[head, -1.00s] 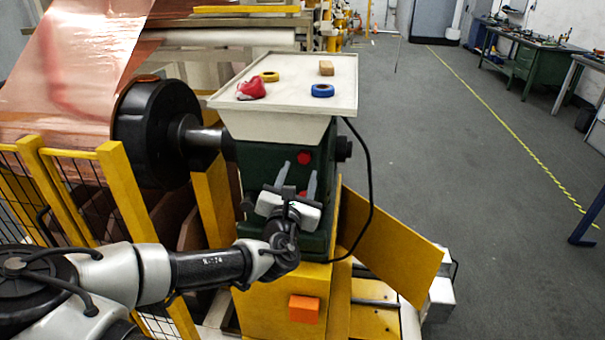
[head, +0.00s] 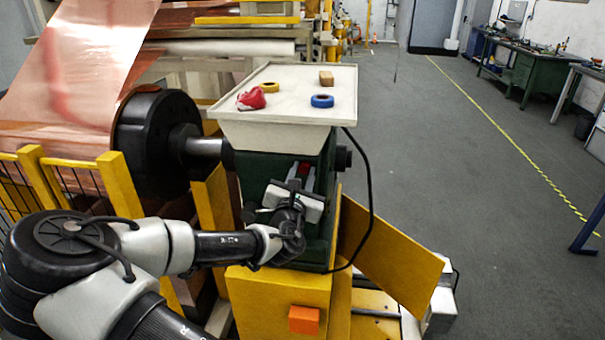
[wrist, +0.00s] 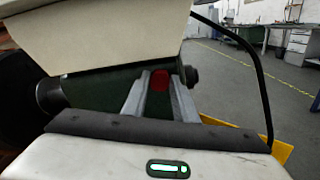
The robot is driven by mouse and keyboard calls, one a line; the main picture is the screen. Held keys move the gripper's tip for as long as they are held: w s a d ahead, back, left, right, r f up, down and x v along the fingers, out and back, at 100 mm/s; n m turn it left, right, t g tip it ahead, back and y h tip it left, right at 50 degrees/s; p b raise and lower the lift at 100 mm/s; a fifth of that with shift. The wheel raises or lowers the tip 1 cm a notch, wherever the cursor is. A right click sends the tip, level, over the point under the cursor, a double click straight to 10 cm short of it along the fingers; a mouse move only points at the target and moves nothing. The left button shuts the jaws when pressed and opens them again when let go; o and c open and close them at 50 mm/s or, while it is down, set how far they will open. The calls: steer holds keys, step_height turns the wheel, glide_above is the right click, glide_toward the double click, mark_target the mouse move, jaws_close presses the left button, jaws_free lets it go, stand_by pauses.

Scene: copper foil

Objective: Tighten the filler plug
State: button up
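The red plug (head: 306,168) is on the upper front of the dark green gearbox housing (head: 262,165). In the wrist view the plug (wrist: 160,79) shows between the tips of my two grey fingers. My gripper (head: 301,171) is in front of the housing, its fingers pointing at it. The fingers stand apart, one on each side of the plug in the picture; I cannot tell whether they touch it. My gripper body hides the lower front of the housing in the head view.
A cream tray (head: 300,110) overhangs the housing, bearing a red rag (head: 251,99), yellow tape (head: 270,87), blue tape (head: 322,101) and a small block (head: 326,78). A black cable (head: 369,190) hangs at right. A black roller (head: 150,140) stands left.

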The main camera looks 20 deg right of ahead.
steer(key=shift+m, duration=0.3)
